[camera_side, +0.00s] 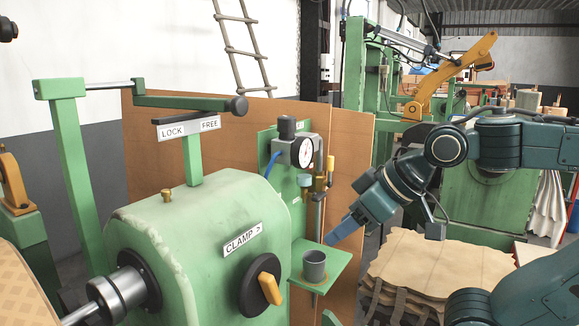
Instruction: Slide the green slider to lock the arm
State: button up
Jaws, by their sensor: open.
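A green bar (185,102) ending in a black round knob (237,106) lies above a white LOCK/FREE label plate (187,128) on a green post; I take this bar for the slider. The knob is past the FREE end of the label, on the right. A metal rod (108,86) joins the bar to a green upright frame (75,170) at left. My gripper (345,230) is open and empty. It points down and left, right of and lower than the knob, well apart from it.
A green housing (165,235) carries a CLAMP label and a yellow-handled black knob (268,285). A grey cup (314,265) stands on a small green shelf just below my gripper. A pressure gauge (306,152) with fittings stands between my gripper and the slider's knob.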

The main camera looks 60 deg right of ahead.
jog(key=w+r+t, duration=0.5)
jog(key=w+r, duration=0.1)
jog(key=r, duration=0.3)
jog(key=t, duration=0.5)
send_near(242, 106)
jog(key=s, duration=0.3)
jog(key=shift+d, duration=0.15)
jog(key=shift+w, duration=0.2)
jog(key=shift+w, duration=6.65)
grip_shut()
